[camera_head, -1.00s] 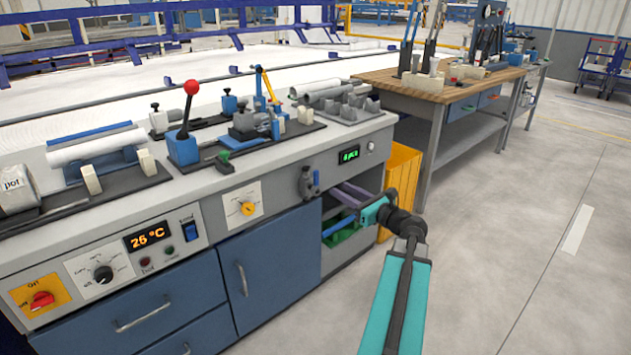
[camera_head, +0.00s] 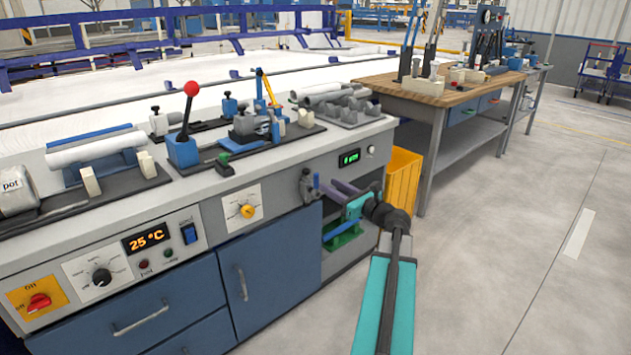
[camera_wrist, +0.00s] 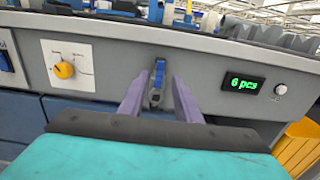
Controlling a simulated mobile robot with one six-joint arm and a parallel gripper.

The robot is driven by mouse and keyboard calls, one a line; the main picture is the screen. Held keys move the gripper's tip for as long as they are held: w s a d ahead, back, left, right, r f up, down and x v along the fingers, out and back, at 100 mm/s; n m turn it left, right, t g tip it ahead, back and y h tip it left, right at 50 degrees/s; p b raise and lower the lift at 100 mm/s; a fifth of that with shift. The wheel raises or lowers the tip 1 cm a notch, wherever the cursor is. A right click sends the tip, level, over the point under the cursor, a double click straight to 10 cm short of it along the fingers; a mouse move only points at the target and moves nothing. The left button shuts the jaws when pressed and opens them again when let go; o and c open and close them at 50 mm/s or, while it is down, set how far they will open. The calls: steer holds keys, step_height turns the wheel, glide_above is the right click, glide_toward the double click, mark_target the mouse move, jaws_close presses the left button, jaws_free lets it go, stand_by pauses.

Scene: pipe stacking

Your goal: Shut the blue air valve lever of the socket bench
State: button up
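The air valve (camera_head: 306,187) sits on the bench's front panel, right of the yellow knob. Its blue lever (camera_head: 317,180) shows as a small upright strip, and in the wrist view the lever (camera_wrist: 159,73) also stands upright over the grey valve body (camera_wrist: 155,97). My gripper (camera_wrist: 161,80) is open, with one purple finger on each side of the lever in that picture. In the head view my gripper (camera_head: 342,187) is just right of the valve. I cannot tell whether a finger touches the lever. The teal gripper body hides what lies below the valve in the wrist view.
The panel has a yellow knob (camera_head: 247,211) to the left and a green "6 pcs" display (camera_wrist: 243,84) to the right. An open shelf with a green tray (camera_head: 343,238) lies below my gripper. A yellow bin (camera_head: 402,176) stands beside the bench. Floor to the right is clear.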

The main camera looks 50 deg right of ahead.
mark_target(318, 178)
steer(key=w, duration=0.2)
steer(key=w+b, duration=0.1)
steer(key=w, duration=0.5)
steer(key=shift+w+d, duration=0.1)
steer(key=shift+d, duration=0.2)
jaws_close()
steer(key=shift+a, duration=0.3)
steer(key=shift+d, duration=0.3)
